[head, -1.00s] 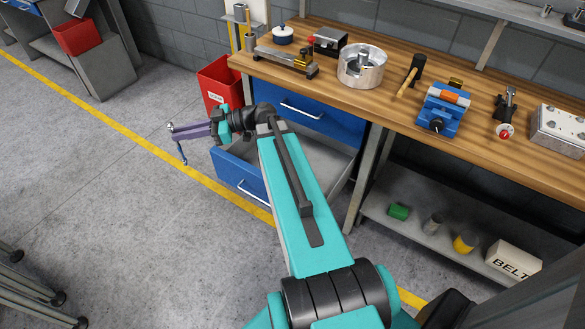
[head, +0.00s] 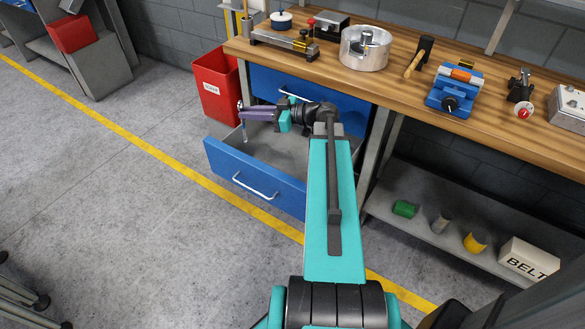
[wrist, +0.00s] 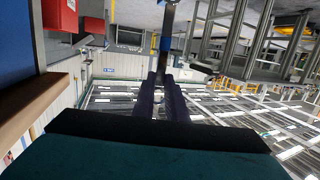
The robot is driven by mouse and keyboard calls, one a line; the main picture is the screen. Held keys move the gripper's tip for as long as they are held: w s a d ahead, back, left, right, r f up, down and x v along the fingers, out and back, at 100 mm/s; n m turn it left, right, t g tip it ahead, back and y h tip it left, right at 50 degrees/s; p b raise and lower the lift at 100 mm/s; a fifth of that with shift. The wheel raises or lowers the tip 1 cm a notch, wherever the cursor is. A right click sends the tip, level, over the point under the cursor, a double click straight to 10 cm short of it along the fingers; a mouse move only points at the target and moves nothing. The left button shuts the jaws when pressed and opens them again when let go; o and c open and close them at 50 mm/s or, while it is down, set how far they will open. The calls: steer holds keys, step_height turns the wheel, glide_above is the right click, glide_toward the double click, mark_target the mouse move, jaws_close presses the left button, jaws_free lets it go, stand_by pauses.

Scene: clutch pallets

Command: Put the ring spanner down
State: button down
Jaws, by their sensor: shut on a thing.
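My gripper (head: 250,113) has purple fingers and is shut on the ring spanner (head: 244,131), a thin silver and blue tool hanging down from the fingertips. In the head view it is over the left part of the open lower drawer (head: 255,188), which has a blue front and a grey inside. The spanner looks apart from the drawer floor, though its exact height is hard to tell. In the wrist view the spanner (wrist: 167,40) runs upward from the fingers, and its far end is cut off by the frame.
The wooden bench (head: 400,95) carries a vise (head: 455,88), a hammer (head: 419,57) and a round metal housing (head: 365,48). A closed blue drawer (head: 320,112) sits above the open one. A red bin (head: 213,88) stands on the left. The visible drawer floor looks empty.

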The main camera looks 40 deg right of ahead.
steer(key=s+d+f+m+t+h+b, duration=0.1)
steer(key=s+d+f+b, duration=0.3)
steer(key=d, duration=0.5)
steer(key=s+d+f+m+t+h+b, duration=0.1)
steer(key=s+d+f+m+h+b, duration=0.1)
steer(key=s+d, duration=0.4)
steer(key=d+f+h+b, duration=0.1)
steer(key=d+f+b, duration=0.1)
steer(key=d, duration=0.1)
steer(key=shift+f+m+h, duration=0.25)
steer(key=shift+m+h, duration=0.15)
steer(key=shift+f, duration=0.1)
step_height(320, 180, down, 6)
steer(key=b, duration=0.1)
steer(key=shift+f, duration=1.9)
steer(key=shift+f+b, duration=0.15)
steer(key=shift+b, duration=0.25)
steer(key=c, duration=1.8)
jaws_free()
